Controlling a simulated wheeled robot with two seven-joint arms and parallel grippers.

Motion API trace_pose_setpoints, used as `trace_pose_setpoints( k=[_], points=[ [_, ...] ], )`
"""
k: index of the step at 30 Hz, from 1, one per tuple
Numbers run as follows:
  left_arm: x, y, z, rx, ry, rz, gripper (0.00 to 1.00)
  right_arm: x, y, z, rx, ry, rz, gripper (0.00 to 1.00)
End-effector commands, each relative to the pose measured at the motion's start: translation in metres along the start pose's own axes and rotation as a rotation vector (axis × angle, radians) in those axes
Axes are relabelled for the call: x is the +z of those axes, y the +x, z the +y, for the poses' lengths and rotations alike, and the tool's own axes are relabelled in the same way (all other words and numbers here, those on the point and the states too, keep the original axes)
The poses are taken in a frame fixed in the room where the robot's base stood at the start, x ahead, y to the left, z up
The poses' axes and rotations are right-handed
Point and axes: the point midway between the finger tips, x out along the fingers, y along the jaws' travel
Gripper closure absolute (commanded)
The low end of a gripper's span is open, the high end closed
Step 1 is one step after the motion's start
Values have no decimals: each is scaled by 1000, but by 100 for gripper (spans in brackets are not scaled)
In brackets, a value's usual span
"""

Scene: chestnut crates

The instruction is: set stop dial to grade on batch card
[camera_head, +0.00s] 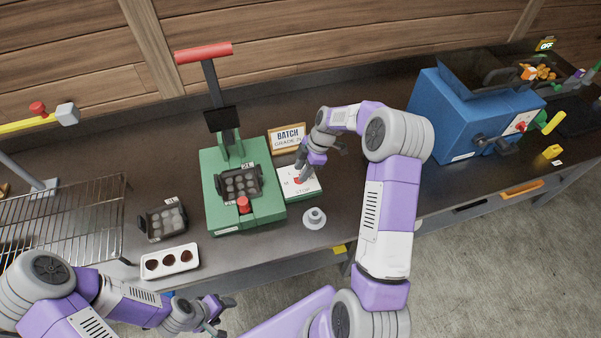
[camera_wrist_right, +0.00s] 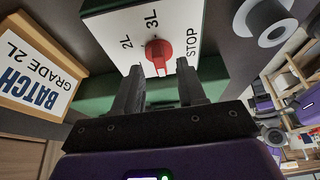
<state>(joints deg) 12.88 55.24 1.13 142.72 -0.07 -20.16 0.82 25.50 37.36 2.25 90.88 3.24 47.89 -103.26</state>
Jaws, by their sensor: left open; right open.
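The batch card (camera_head: 287,138) stands behind the dial plate in a wooden frame. In the right wrist view the card (camera_wrist_right: 35,75) reads "BATCH GRADE 2L". The white dial plate (camera_head: 311,186) is marked 2L, 3L and STOP and carries a red stop dial (camera_wrist_right: 158,52). I cannot tell surely which mark the dial points to. My right gripper (camera_head: 301,175) is at the plate; in its wrist view the open fingers (camera_wrist_right: 158,88) are spread to either side of the dial's near end, with no clear contact. My left gripper (camera_head: 222,303) is open and empty at the bench's front edge.
A green press (camera_head: 216,212) with a red-handled lever (camera_head: 203,52) stands left of the plate. A grey flanged piece (camera_head: 314,218) lies in front of the plate. A white tray (camera_head: 170,270), a dark mould (camera_head: 148,228) and a wire rack (camera_head: 100,215) are left. A blue machine (camera_head: 445,120) stands right.

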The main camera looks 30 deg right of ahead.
Motion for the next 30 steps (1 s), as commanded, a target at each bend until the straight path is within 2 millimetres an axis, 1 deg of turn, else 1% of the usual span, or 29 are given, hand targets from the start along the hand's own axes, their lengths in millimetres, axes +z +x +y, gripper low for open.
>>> trace_pose_setpoints(
  k=[1, 4, 13, 14, 21, 22, 30],
  points=[
    [0, 1, 0, 0, 0, 0, 36, 0, 7, -1, -3, 0, 1, 60],
    [0, 1, 0, 0, 0, 0, 36, 0, 14, 0, -1, -1, 0, 60],
    [0, 1, 0, 0, 0, 0, 36, 0, 17, 0, 0, 0, 0, 60],
    [0, 1, 0, 0, 0, 0, 36, 0, 17, 0, 0, 0, 0, 61],
    [0, 2, 0, 0, 0, 0, 36, 0, 17, 0, 0, 0, 0, 98],
    [0, 2, 0, 0, 0, 0, 36, 0, 17, 0, 0, 0, 0, 100],
    [0, 2, -1, 0, 0, 0, 36, 0, 17, 0, 4, 9, 0, 100]
  ],
)
